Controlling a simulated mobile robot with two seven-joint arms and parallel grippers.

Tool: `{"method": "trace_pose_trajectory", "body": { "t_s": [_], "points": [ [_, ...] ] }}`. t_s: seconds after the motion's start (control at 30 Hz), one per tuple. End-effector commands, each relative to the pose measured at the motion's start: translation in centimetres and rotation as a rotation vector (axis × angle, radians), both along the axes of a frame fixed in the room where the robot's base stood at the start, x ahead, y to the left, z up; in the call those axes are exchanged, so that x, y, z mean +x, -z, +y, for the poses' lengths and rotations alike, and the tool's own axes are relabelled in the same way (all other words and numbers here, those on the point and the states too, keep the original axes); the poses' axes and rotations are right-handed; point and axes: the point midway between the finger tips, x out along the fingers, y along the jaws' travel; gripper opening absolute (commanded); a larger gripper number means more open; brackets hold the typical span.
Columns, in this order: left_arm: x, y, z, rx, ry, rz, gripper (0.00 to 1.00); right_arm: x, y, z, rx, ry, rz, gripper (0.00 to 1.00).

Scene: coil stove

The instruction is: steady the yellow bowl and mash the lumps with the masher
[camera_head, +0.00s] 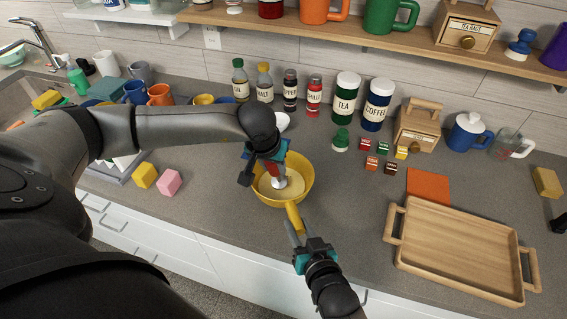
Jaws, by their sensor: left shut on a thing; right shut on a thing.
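The yellow bowl (309,174) stands on the grey counter with its handle (293,213) pointing toward me. Pale yellow food (291,193) lies in it; separate lumps are too small to tell. My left gripper (274,163) is above the bowl and shut on the masher (280,183). The masher's light lower part reaches down into the bowl at the food. The gripper hides most of the masher's upper part. My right gripper (296,231) is at the near side of the bowl, shut on its handle.
A wooden tray (461,246) lies to the right, beside an orange mat (428,186). Bottles and canisters (345,99) stand behind the bowl, with small coloured boxes (371,163) to the right. Yellow and pink blocks (169,182) lie left. Counter between bowl and tray is clear.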

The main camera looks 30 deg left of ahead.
Motion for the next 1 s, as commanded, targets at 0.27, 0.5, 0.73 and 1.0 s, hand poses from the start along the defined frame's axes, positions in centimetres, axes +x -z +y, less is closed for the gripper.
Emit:
{"method": "trace_pose_trajectory", "body": {
  "t_s": [0.27, 0.5, 0.73, 1.0],
  "points": [
    [-2.1, 0.2, 2.0, 0.003, -0.002, 0.007, 0.00, 0.1, -0.1, 0.0, 0.003, 0.001, -0.001, 0.00],
    [-2.3, -2.5, 2.2, 0.003, 0.001, 0.000, 0.00, 0.1, -0.1, 0.0, 0.003, 0.001, -0.001, 0.00],
    [-2.2, -4.5, 2.2, 0.002, 0.001, -0.002, 0.00, 0.1, -0.1, 0.0, 0.003, 0.001, -0.001, 0.00],
    [-2.2, -7.0, 2.2, 0.002, 0.002, -0.003, 0.00, 0.1, -0.1, 0.0, 0.002, 0.001, -0.001, 0.00]
  ]
}}
